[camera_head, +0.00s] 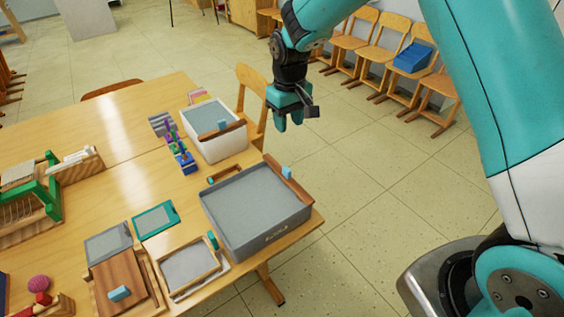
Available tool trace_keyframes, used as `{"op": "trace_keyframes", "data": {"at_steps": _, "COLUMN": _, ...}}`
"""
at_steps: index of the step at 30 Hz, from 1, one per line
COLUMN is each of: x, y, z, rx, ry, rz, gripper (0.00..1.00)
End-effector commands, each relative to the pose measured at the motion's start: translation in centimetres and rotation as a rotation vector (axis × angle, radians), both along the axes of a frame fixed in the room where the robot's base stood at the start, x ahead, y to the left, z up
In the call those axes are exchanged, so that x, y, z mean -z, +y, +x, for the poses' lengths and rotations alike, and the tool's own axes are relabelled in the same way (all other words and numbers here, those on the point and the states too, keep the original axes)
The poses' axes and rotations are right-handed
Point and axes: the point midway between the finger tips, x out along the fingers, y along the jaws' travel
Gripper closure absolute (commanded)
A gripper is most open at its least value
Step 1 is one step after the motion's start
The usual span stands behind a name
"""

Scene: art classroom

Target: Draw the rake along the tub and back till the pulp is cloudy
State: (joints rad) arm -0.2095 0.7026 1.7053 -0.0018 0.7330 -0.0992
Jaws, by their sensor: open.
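A large grey tub (238,245) stands at the table's right front corner, filled with flat, even grey pulp (256,205). A brown wooden bar with a light-blue grip, which looks like the rake (294,188), lies along the tub's right end. How far it dips into the pulp cannot be told. A smaller white tub (224,148) behind also holds grey liquid and has a similar bar with a blue grip (222,125). My gripper (290,122) is open and empty, pointing down in the air, above and behind the rake in the picture and apart from it.
A teal-edged screen (156,222), a wooden frame (190,268) and a brown board with a blue knob (136,285) lie left of the tub. Small bottles (182,155) stand behind it. A chair (252,95) is close behind the table.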

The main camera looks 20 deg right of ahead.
Motion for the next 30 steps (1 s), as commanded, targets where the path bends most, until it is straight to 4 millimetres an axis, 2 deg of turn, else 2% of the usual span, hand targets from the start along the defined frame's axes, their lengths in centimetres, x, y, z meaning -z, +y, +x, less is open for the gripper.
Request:
{"op": "trace_keyframes", "data": {"at_steps": 7, "x": 3.1, "y": 0.3, "z": 0.0, "rx": -0.004, "ry": 0.005, "rz": -0.004, "gripper": 0.6}}
{"op": "trace_keyframes", "data": {"at_steps": 21, "x": 13.5, "y": 0.4, "z": 0.0, "rx": -0.004, "ry": 0.004, "rz": -0.002, "gripper": 0.6}}
{"op": "trace_keyframes", "data": {"at_steps": 25, "x": 15.6, "y": 0.4, "z": 0.0, "rx": -0.004, "ry": 0.003, "rz": -0.002, "gripper": 0.6}}
{"op": "trace_keyframes", "data": {"at_steps": 30, "x": 17.1, "y": 0.4, "z": 0.1, "rx": -0.005, "ry": 0.001, "rz": -0.001, "gripper": 0.6}}
